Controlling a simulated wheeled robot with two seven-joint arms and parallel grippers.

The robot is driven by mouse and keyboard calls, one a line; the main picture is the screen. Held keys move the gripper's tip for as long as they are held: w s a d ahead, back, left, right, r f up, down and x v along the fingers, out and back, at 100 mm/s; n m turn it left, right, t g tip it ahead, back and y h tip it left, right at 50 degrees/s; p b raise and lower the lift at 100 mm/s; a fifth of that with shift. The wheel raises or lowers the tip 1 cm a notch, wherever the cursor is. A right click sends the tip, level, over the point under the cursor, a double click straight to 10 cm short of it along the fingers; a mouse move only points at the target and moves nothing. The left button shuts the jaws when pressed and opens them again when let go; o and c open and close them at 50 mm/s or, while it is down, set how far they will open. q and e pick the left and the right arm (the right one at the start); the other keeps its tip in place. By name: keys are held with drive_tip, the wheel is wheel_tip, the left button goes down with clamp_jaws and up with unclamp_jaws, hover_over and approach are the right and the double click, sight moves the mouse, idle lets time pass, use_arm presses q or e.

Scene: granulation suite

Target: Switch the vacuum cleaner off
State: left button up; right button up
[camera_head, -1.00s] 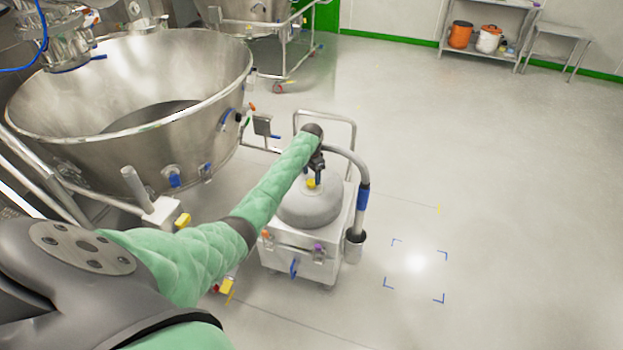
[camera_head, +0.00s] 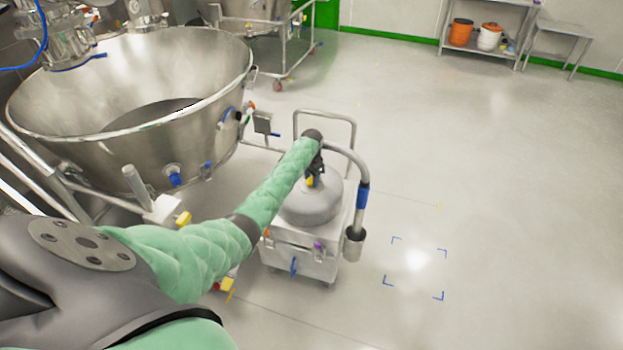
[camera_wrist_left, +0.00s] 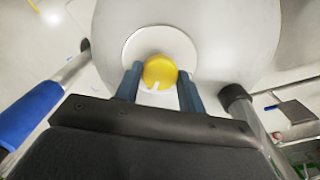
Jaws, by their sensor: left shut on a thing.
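The vacuum cleaner (camera_head: 302,243) is a white wheeled box with a grey domed top, a push handle behind it and a hose with a blue band on its right. A round yellow knob (camera_wrist_left: 160,72) with a white mark sits on a pale disc (camera_wrist_left: 138,45) on the dome. My left gripper (camera_head: 313,180) reaches down over the dome. In the left wrist view its two fingers (camera_wrist_left: 158,80) are on either side of the knob and shut on it. The white mark points toward the gripper's palm, slightly left. My right gripper is not in view.
A large steel bowl (camera_head: 200,115) stands to the left of the vacuum cleaner. A steel frame cart (camera_head: 291,50) is behind. Shelving with an orange bucket (camera_head: 461,33) is at the back right. The floor to the right, with blue corner marks (camera_head: 443,295), is clear.

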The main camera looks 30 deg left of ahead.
use_arm(q)
drive_tip(key=n+p, duration=0.4)
drive_tip(key=n, duration=0.3)
drive_tip(key=shift+r+p, duration=0.15)
drive_tip(key=shift+p, duration=0.15)
drive_tip(key=n+p, duration=0.1)
drive_tip(key=n, duration=0.4)
drive_tip(key=shift+p, duration=0.4)
drive_tip(key=n+p, duration=0.1)
drive_tip(key=n, duration=0.4)
drive_tip(key=shift+n, duration=0.4)
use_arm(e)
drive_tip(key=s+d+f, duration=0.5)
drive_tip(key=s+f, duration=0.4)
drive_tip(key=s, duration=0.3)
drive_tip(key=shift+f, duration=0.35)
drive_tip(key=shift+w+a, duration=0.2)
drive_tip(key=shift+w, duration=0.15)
